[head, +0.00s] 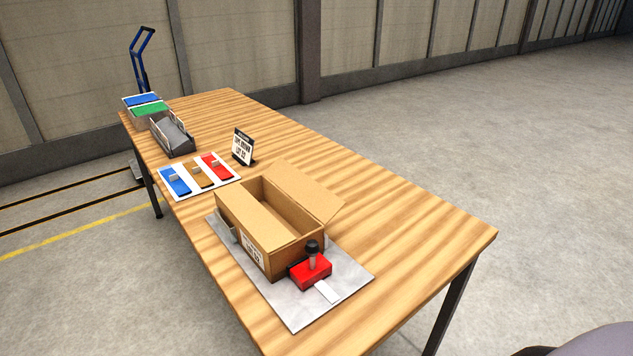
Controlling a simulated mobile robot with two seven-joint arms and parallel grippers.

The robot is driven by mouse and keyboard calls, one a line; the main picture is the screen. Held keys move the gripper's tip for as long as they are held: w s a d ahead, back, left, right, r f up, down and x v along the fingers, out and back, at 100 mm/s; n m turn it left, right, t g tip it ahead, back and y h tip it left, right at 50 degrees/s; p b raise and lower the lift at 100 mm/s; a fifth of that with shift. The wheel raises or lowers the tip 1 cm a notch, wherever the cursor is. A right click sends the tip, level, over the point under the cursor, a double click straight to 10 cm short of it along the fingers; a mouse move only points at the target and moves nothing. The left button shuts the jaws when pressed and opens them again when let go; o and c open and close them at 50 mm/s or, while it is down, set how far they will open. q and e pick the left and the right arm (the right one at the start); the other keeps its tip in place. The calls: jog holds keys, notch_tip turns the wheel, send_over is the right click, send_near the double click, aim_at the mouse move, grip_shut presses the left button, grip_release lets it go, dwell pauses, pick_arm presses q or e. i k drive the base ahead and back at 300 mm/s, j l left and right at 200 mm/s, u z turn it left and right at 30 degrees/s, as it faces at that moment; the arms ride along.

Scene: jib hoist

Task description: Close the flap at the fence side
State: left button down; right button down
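An open cardboard box (295,258) sits on a grey plate on the table. A red block with a black knob (311,272) stands at the box's near right corner. Neither of my grippers is in view.
The wooden table (420,235) is clear right of the box. A white card with blue, brown and red pieces (199,176), a black sign (243,146), a grey tray (172,135) and blue and green bins (147,107) stand farther back. The grey plate (350,279) extends right.

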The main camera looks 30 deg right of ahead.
aim_at(319, 202)
jog(key=l+u, duration=0.15)
jog(key=l, duration=0.25)
jog(key=k+l+u, duration=0.1)
jog(key=l, duration=0.25)
jog(key=k+l, duration=0.1)
jog(key=l, duration=0.7)
jog(key=k+l, duration=0.15)
jog(key=l, duration=0.25)
jog(key=l+u, duration=0.1)
jog(key=l, duration=0.3)
jog(key=k+l+u, duration=0.1)
jog(key=k+l, duration=0.15)
jog(key=l, duration=0.1)
